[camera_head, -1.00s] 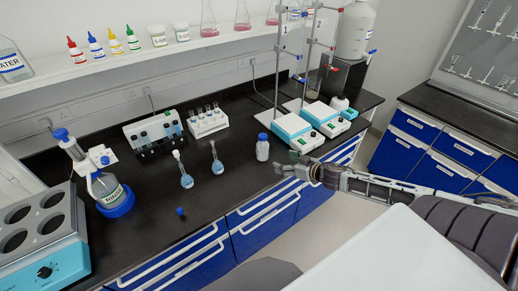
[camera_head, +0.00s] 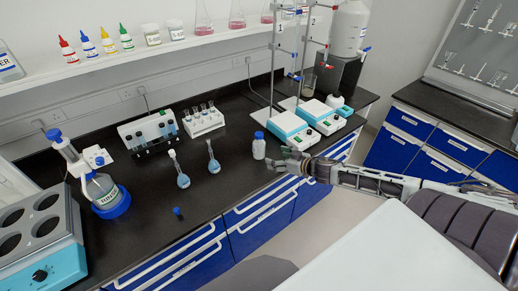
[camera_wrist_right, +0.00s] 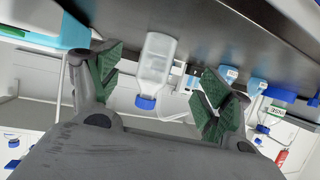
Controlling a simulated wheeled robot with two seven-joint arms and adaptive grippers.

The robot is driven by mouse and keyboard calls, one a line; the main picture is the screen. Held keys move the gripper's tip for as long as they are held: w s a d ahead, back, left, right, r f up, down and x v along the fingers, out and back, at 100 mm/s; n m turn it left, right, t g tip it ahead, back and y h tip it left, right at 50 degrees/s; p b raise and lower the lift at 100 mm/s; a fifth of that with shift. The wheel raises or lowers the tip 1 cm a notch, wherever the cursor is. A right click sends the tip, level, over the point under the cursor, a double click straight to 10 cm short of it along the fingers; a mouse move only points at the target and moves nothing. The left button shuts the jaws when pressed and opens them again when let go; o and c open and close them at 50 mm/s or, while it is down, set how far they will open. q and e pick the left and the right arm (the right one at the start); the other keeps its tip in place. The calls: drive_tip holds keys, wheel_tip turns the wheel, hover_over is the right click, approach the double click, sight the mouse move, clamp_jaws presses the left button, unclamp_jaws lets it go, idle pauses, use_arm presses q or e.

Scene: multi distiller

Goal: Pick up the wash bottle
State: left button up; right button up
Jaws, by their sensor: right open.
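A small white bottle (camera_head: 259,148) with a blue cap stands upright on the black bench in the head view. I take it as the wash bottle, though no spout can be made out. My right gripper (camera_head: 277,162) is just to its right, low over the bench's front edge, with its fingers towards it. In the right wrist view the bottle (camera_wrist_right: 157,62) appears upside down between the spread green-padded fingers (camera_wrist_right: 163,88), its blue cap lowest. The fingers are open and do not visibly touch it. My left gripper is out of view.
Two flasks (camera_head: 183,181) (camera_head: 214,166) with blue liquid stand left of the bottle. Hotplate stirrers (camera_head: 291,130) (camera_head: 321,117) with stands are behind right. Another white bottle (camera_head: 336,101) is by the stirrers. A small blue item (camera_head: 178,212) lies near the front edge.

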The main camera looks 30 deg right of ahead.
sight(264, 147)
drive_tip(key=shift+w+a, duration=0.2)
drive_tip(key=shift+w, duration=0.75)
drive_tip(key=shift+w+a, duration=0.25)
drive_tip(key=shift+w, duration=0.65)
drive_tip(key=shift+w+a, duration=0.2)
drive_tip(key=shift+w, duration=0.75)
drive_tip(key=shift+w, duration=0.2)
drive_tip(key=shift+w+a+r+p, duration=0.1)
drive_tip(key=shift+w+a+p, duration=0.15)
drive_tip(key=shift+w, duration=0.7)
drive_tip(key=shift+w+a+p, duration=0.2)
drive_tip(key=shift+w+a, duration=0.05)
drive_tip(key=shift+w, duration=0.7)
drive_tip(key=shift+w+a+f, duration=0.15)
drive_tip(key=shift+w+f, duration=0.15)
drive_tip(key=shift+w, duration=0.25)
drive_tip(key=c, duration=0.9)
